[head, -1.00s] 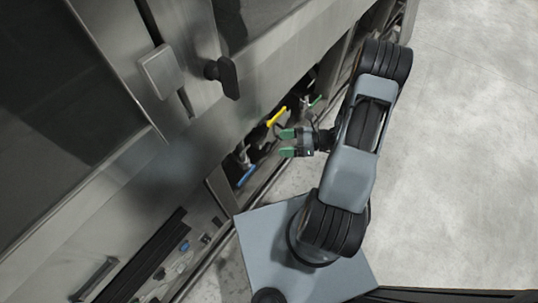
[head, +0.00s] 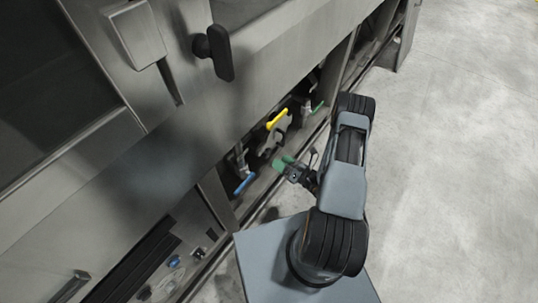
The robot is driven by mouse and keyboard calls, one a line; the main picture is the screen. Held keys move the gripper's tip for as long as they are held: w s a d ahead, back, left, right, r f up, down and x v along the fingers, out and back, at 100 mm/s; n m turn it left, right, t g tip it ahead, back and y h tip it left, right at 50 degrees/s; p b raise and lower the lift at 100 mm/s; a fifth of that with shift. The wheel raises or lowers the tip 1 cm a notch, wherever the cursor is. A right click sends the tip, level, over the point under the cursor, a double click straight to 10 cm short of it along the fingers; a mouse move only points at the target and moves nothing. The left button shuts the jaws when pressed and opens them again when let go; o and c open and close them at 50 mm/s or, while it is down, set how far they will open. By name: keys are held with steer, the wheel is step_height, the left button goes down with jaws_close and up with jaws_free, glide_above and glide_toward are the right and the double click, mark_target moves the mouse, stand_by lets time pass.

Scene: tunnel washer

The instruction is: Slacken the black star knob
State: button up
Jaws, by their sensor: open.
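I cannot make out a star-shaped black knob for certain. A black handle (head: 222,53) stands out from the steel front at the upper left, and its shape looks like a flat paddle rather than a star.
The bay holds valves with a yellow lever (head: 277,119), a blue lever (head: 244,184) and a green lever (head: 318,107). Small fittings (head: 174,262) lie low at left. The floor (head: 455,150) at right is clear.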

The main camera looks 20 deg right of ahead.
mark_target(269, 154)
steer(key=shift+b+x, duration=0.5)
steer(key=shift+x, duration=2.95)
steer(key=c, duration=0.9)
